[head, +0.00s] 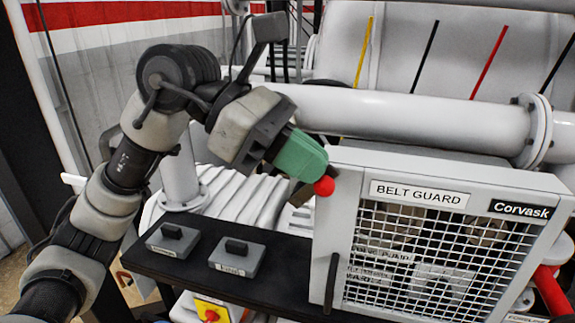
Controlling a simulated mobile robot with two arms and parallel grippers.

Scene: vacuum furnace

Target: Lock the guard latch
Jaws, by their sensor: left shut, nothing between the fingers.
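The belt guard (345,200) is a light grey box with a mesh front, at the lower right of the head view. A red ball knob (324,187) shows at its upper left edge; it looks like the latch's handle end, but the rest of the latch is hidden. My left gripper (312,168), with a green end, comes down from the upper left. It is shut and empty, its tip just above and behind the red knob. I cannot tell whether it touches the knob. My right gripper is not in view.
A black bar handle (331,283) is on the guard's front left. Two small grey boxes with black knobs (172,238) (236,255) sit on a black shelf (280,285). A thick white pipe (410,115) runs behind the guard. A yellow panel with a red button (212,312) is below.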

